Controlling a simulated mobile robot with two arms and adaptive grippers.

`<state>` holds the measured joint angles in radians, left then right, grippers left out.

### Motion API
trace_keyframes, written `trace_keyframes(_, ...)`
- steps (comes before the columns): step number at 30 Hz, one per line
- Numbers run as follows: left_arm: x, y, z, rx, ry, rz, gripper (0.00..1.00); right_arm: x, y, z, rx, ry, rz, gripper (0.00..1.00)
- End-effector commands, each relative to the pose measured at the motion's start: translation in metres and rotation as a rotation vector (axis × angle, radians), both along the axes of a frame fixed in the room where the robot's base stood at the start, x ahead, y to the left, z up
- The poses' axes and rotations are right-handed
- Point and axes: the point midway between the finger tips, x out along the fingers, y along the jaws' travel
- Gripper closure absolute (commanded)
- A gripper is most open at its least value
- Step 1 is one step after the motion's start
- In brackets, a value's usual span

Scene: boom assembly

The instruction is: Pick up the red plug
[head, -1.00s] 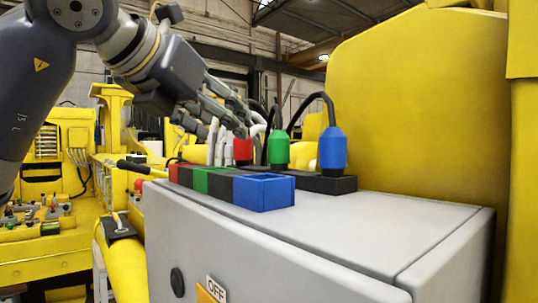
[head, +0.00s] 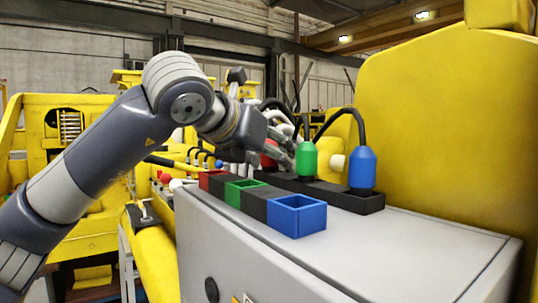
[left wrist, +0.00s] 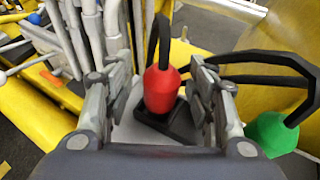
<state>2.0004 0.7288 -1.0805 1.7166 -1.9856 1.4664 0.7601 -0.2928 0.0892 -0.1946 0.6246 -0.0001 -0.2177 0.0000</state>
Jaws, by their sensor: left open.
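The red plug (left wrist: 161,91) stands upright in a black holder (left wrist: 165,122) in the left wrist view, with a black cable rising from its top. My left gripper (left wrist: 161,88) is open, with one finger on each side of the plug and a visible gap on both sides. In the head view the red plug (head: 269,156) is partly hidden behind my left gripper (head: 282,143). The green plug (head: 306,160) and the blue plug (head: 362,169) stand upright in the same row. My right gripper is not in view.
A row of red, green and blue open sockets (head: 297,216) sits in front of the plugs on a grey cabinet (head: 408,246). A yellow machine body (head: 450,130) rises behind and to the right. Black cables arch above the plugs. The cabinet top at right is clear.

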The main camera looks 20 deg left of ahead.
Motion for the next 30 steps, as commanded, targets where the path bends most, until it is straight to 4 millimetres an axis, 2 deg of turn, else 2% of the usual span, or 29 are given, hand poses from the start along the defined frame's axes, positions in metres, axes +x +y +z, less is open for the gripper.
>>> trace_keyframes(3,0.0,0.0,0.0,0.0,-0.001,0.0,0.51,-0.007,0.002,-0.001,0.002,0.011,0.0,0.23)
trace_keyframes(9,-0.001,0.0,0.0,0.0,-0.001,0.0,0.96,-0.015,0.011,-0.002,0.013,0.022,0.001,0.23)
trace_keyframes(14,-0.001,0.0,0.001,0.0,-0.002,0.0,0.98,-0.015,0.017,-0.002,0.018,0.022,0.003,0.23)
trace_keyframes(21,0.0,0.0,0.003,0.0,-0.002,0.0,0.98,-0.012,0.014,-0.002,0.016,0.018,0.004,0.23)
trace_keyframes(26,-0.001,0.0,0.013,-0.002,-0.004,0.0,0.98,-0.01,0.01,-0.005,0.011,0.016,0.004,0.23)
trace_keyframes(30,-0.001,-0.001,0.029,-0.002,-0.004,-0.001,0.98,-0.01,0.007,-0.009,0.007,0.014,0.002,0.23)
